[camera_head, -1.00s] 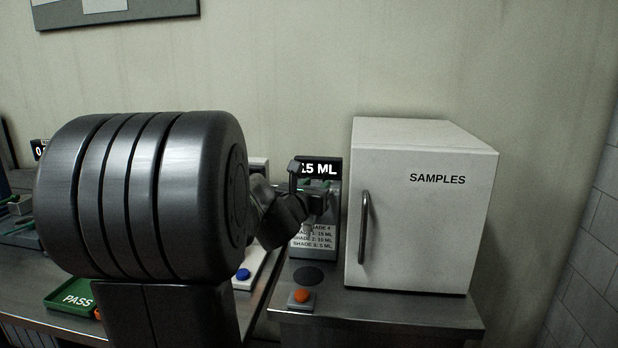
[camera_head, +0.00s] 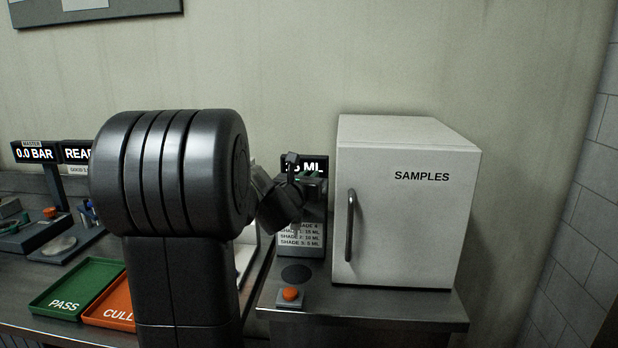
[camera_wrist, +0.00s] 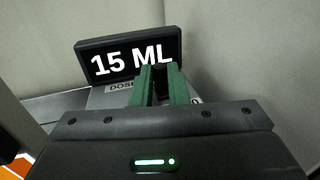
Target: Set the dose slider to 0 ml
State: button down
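The dose dispenser (camera_head: 301,238) stands left of the white cabinet, with a shade list on its front. Its black display (camera_wrist: 128,56) reads 15 ML in the wrist view; the same display (camera_head: 316,165) is partly covered by my gripper in the head view. My gripper (camera_wrist: 160,82) has its two green fingers close together in front of the dose label, below the display. A dark piece, perhaps the slider knob (camera_wrist: 160,80), shows in the narrow gap between the fingers. I cannot tell whether they press on it. The slider's track is mostly hidden.
The white SAMPLES cabinet (camera_head: 402,215) stands close on the right of the dispenser. An orange button (camera_head: 290,294) and a dark round pad (camera_head: 296,274) lie in front. The green PASS tray (camera_head: 75,286) and orange CULL tray (camera_head: 112,304) are at left.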

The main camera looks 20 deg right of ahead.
jog(key=w+a, duration=0.1)
jog(key=a, duration=0.1)
jog(key=w+a, duration=0.1)
jog(key=a, duration=0.1)
jog(key=w+a, duration=0.2)
jog(key=a, duration=0.1)
jog(key=shift+w, duration=0.1)
jog(key=c, duration=1.4)
grip_release()
jog(key=shift+w+a, duration=0.1)
jog(key=shift+a, duration=0.05)
jog(key=b+v, duration=0.1)
jog(key=v, duration=1.2)
jog(key=shift+s+a+b, duration=0.25)
jog(key=shift+s+b, duration=0.1)
jog(key=shift+w, duration=0.1)
jog(key=p+x, duration=0.2)
jog(key=x, duration=1.2)
jog(key=shift+d, duration=0.1)
jog(key=shift+s+d, duration=0.5)
